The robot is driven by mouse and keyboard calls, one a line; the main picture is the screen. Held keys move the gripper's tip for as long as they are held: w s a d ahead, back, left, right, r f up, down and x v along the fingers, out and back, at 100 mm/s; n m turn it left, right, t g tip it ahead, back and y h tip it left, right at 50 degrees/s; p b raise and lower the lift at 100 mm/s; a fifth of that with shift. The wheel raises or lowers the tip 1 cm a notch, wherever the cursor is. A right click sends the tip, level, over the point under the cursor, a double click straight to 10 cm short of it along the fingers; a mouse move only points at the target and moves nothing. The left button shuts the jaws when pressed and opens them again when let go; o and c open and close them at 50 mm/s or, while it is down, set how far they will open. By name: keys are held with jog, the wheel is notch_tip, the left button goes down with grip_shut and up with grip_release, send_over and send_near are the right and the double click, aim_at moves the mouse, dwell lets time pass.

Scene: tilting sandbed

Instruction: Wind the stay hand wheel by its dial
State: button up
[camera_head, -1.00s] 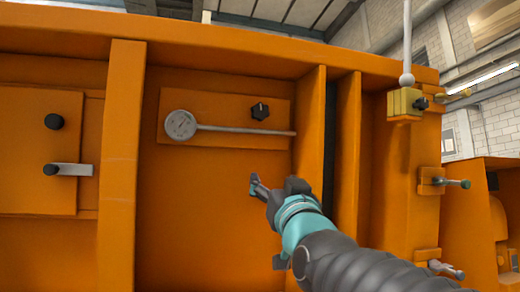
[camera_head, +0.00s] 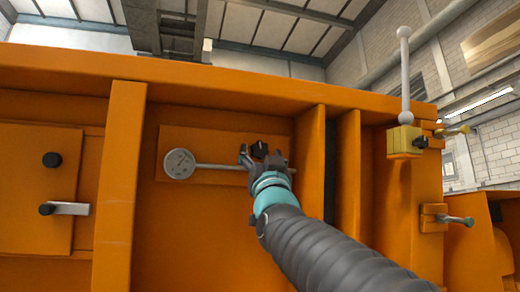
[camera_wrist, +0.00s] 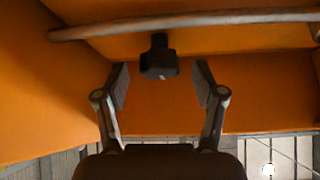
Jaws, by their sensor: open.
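The round pale dial (camera_head: 180,163) with a long thin grey stem is mounted on an orange plate (camera_head: 215,143) on the orange wall. A small black knob (camera_head: 259,150), which may be the hand wheel, sits above the stem's right part. My gripper (camera_head: 262,159) is at the knob and partly hides it and the stem. In the wrist view the black knob (camera_wrist: 159,60) lies ahead of and between the open fingers of my gripper (camera_wrist: 162,82), with gaps on both sides. The grey stem (camera_wrist: 200,20) crosses the top of that view. The dial's reading is too small to tell.
Upright orange ribs (camera_head: 311,160) stand to the right of the plate. A left panel carries a black knob (camera_head: 52,159) and a short bar handle (camera_head: 66,209). A yellow block with a rod (camera_head: 404,140) and a handle (camera_head: 455,220) are at right.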

aim_at(260, 151)
jog(key=shift+p+x, duration=0.4)
jog(key=shift+x, duration=1.1)
jog(key=c, duration=1.1)
jog(key=shift+c, duration=0.2)
jog(key=shift+r+m+h+p, duration=0.1)
jog(key=shift+m+h+p, duration=0.2)
jog(key=shift+m+h, duration=0.3)
jog(key=shift+m+h, duration=0.8)
jog(key=shift+m, duration=0.2)
jog(key=o, duration=1.1)
jog(key=shift+o, duration=0.2)
